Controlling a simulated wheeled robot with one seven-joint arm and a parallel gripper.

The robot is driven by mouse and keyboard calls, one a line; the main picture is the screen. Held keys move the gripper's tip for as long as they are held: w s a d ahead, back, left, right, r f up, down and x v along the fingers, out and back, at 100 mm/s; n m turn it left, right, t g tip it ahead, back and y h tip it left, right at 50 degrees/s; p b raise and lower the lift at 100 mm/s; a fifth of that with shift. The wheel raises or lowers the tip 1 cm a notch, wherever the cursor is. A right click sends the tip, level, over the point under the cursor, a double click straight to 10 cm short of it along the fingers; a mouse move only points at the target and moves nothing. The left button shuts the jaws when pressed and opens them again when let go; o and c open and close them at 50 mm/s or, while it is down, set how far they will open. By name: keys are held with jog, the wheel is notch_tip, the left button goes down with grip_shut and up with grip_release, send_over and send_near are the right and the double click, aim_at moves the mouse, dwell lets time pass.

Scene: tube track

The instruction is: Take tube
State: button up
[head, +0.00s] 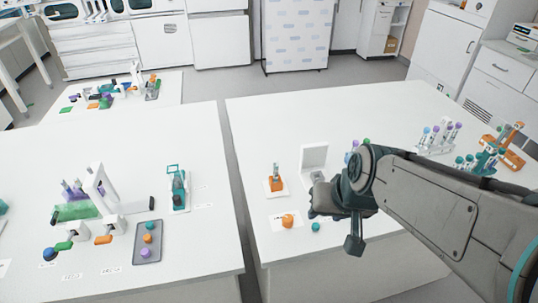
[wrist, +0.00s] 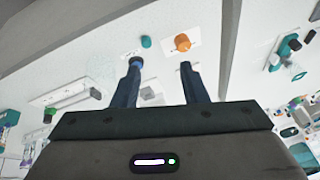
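My gripper (wrist: 161,66) shows two dark fingers spread apart in the wrist view, with no tube visible between them. In the head view my gripper (head: 318,200) hangs over the right table, in front of a white open-lidded box (head: 314,156). Left of it, a tube (head: 276,170) stands upright in an orange holder (head: 276,184). Tubes with purple and blue caps stand in a clear rack (head: 436,145) farther right. Teal-capped tubes (head: 470,160) stand near an orange rack (head: 512,157). My arm partly hides other purple and teal caps (head: 351,156).
An orange piece (head: 288,220) and a teal cap (head: 316,227) lie near the front edge of the right table (head: 285,125); the wrist view also shows them, orange (wrist: 182,42) and teal (wrist: 146,41). A gap separates the left table (head: 130,140), which holds more equipment. The right table's back is clear.

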jog(key=w+a+t+y+p, duration=0.2)
jog(key=w+a, duration=0.5)
jog(key=a, duration=0.2)
jog(key=m+t+h+p, duration=0.4)
jog(key=t+h, duration=0.2)
jog(key=h, duration=0.3)
send_near(275, 170)
jog(key=b+x, duration=0.1)
jog(key=x, duration=0.6)
jog(key=shift+d+r, duration=0.1)
jog(key=shift+t, duration=0.3)
jog(key=shift+p+x, duration=0.35)
jog(key=shift+x, duration=2.45)
grip_shut()
